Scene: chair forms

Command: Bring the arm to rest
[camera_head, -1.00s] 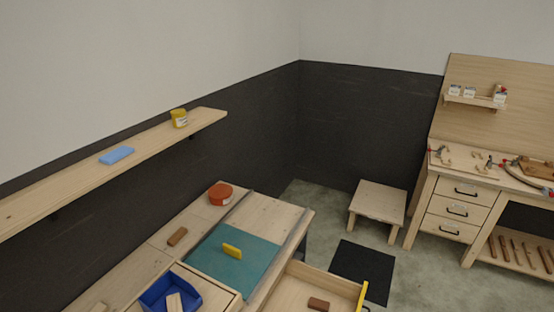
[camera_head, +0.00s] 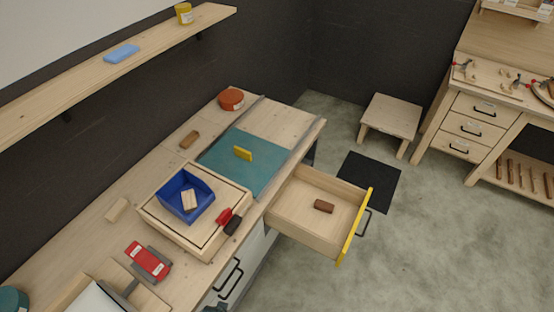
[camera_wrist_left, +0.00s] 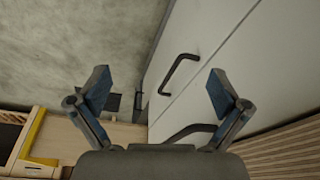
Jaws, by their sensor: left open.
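My left gripper (camera_wrist_left: 155,95) shows only in the left wrist view. Its two fingers are spread wide apart with nothing between them. Beyond the fingers are a white cabinet front with dark handles (camera_wrist_left: 180,72) and the grey floor (camera_wrist_left: 70,45). The open drawer (camera_wrist_left: 35,140) with its yellow front edge shows at the lower left of that view. Neither arm shows in the head view, and my right gripper is not seen.
The workbench (camera_head: 150,180) carries a blue bin (camera_head: 172,208), a teal mat (camera_head: 222,165) and a red clamp-like item (camera_head: 148,260). The open drawer (camera_head: 285,215) juts out over the floor, holding a brown block (camera_head: 323,206). A low stool (camera_head: 392,115) stands behind.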

